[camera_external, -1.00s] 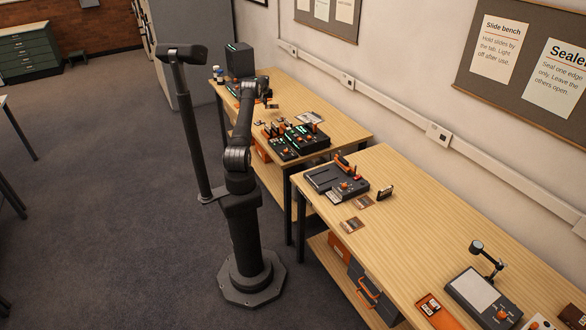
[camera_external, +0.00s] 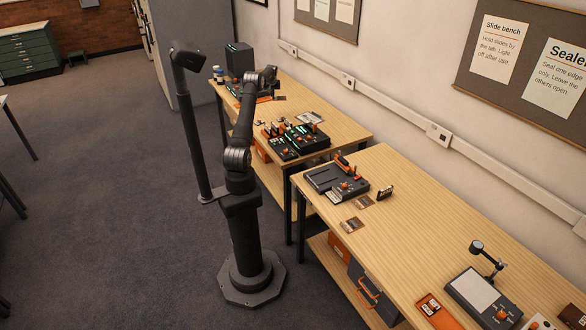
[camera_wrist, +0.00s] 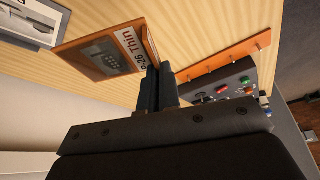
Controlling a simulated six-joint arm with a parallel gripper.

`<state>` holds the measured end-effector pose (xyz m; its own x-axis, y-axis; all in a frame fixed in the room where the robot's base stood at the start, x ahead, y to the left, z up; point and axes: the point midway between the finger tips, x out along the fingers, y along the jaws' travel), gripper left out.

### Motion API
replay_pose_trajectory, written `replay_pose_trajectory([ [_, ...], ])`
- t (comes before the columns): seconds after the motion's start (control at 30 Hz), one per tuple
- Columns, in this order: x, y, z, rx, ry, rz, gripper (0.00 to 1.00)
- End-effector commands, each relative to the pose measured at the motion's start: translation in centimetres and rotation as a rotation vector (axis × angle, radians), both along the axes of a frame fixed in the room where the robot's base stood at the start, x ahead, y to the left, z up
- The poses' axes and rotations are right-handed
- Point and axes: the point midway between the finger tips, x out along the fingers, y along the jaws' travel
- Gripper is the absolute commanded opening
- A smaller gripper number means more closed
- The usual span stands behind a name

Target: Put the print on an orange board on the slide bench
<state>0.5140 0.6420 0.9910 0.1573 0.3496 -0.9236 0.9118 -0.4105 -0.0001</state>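The print on an orange board (camera_wrist: 98,50), with a grey picture and a label reading "P-26 Thin", shows in the wrist view. My gripper (camera_wrist: 158,75) appears shut on its near right edge, and the board looks tilted above the wooden top. In the external view my gripper (camera_external: 270,78) is over the far table, with the small print (camera_external: 279,97) at its tip. The slide bench is most likely the near table (camera_external: 430,225), below the "Slide bench" notice (camera_external: 500,47); a pale light panel (camera_external: 474,289) sits at its near end.
An orange strip with pegs (camera_wrist: 225,57) and a button panel (camera_wrist: 228,88) lie close to my gripper. A dark device with several orange levers (camera_external: 298,142) stands on the far table. The near table has a sealer-like device (camera_external: 335,182), small cards (camera_external: 352,225) and much clear wood.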

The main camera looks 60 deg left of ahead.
Motion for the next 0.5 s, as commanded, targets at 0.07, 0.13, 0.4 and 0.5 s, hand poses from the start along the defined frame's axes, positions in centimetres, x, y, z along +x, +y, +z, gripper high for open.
replay_pose_trajectory([
  [0.07,0.2,-0.2,1.5,0.001,-0.001,-0.001,0.00],
  [0.13,1.3,-1.5,1.1,-0.002,0.001,-0.003,0.00],
  [0.4,5.7,-7.2,1.0,0.000,0.001,0.008,0.00],
  [0.5,8.0,-10.7,1.0,-0.001,0.001,0.014,0.00],
])
